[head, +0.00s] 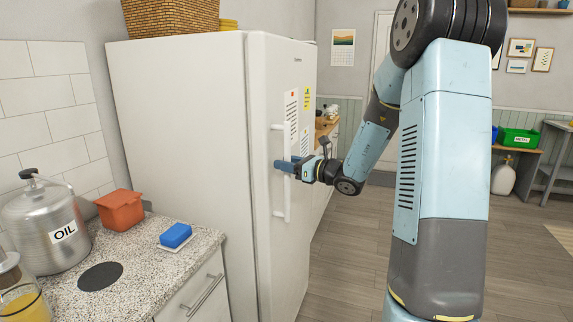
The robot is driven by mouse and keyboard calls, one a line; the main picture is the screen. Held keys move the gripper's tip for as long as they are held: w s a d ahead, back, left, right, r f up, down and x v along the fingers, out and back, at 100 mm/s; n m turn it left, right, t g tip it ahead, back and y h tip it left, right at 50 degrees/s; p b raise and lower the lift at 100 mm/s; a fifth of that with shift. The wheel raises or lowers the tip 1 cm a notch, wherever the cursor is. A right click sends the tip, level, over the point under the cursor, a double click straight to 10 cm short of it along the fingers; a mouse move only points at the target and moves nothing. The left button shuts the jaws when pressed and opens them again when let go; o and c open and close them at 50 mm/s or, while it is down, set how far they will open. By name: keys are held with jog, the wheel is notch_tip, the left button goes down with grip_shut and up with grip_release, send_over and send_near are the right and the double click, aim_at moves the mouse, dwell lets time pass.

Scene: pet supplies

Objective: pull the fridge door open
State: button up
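The tall white fridge (180,110) stands left of centre, its door (300,235) facing right. The door looks closed against the body. A white vertical bar handle (287,197) runs down the door. My gripper (286,164) is at the middle of this handle, with its blue fingers reaching across the bar. The fingers hide that part of the handle. I cannot tell whether they are clamped on the bar or only around it.
A speckled counter (140,260) at lower left holds an oil pot (45,225), an orange container (120,208) and a blue block (175,235). A wicker basket (170,15) sits on the fridge. Wooden floor (345,255) is clear before the door.

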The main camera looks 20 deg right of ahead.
grip_shut()
dwell(0.5)
